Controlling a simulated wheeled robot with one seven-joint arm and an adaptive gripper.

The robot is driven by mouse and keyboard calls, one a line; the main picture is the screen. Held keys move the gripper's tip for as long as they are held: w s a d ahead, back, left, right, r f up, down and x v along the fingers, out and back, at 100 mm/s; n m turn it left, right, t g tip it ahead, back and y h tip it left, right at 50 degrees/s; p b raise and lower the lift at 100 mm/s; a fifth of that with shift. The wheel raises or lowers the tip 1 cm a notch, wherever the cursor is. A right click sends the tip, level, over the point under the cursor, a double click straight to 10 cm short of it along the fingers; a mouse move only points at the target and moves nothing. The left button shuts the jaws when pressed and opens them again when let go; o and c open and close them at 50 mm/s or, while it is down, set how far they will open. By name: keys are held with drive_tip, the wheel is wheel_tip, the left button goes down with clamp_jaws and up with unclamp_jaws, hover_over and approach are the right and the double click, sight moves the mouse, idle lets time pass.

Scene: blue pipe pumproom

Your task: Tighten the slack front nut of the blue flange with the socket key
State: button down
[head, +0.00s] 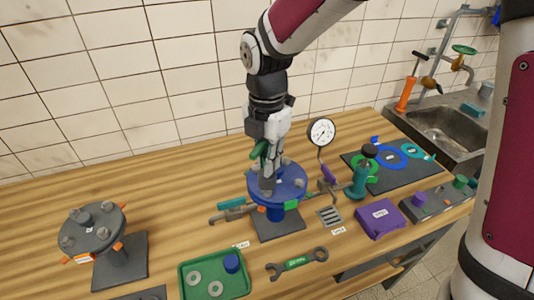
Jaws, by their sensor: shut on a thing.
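The blue flange (291,188) is a round disc on a blue stem, on a dark grey base plate (283,226) on the bench. Grey nuts stand on its top; one (299,183) shows at the right. My gripper (269,158) points down over the flange's left part and is shut on the socket key (259,149). The key's green handle sticks out to the left of the fingers. A grey shaft reaches down to the front left of the disc. I cannot tell whether the socket is seated on the front nut, as that nut is hidden.
A grey flange (94,228) on a stand is at the left. A green tray (214,276) with washers and a wrench (297,263) lie in front. The tiled wall is behind.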

drive_tip(key=shift+f+b, duration=0.3)
drive_tip(key=shift+f, duration=0.5)
drive_tip(key=shift+f, duration=1.05)
drive_tip(key=m, duration=0.4)
drive_tip(key=shift+p, duration=0.35)
drive_tip(key=m+p, duration=0.1)
drive_tip(key=m, duration=0.4)
drive_tip(key=m+p, duration=0.1)
drive_tip(key=m, duration=0.4)
drive_tip(key=shift+r, duration=0.1)
drive_tip(key=m+p, duration=0.1)
drive_tip(key=m, duration=0.3)
drive_tip(key=shift+a, duration=0.1)
drive_tip(key=shift+w+m, duration=0.15)
drive_tip(key=shift+m, duration=0.25)
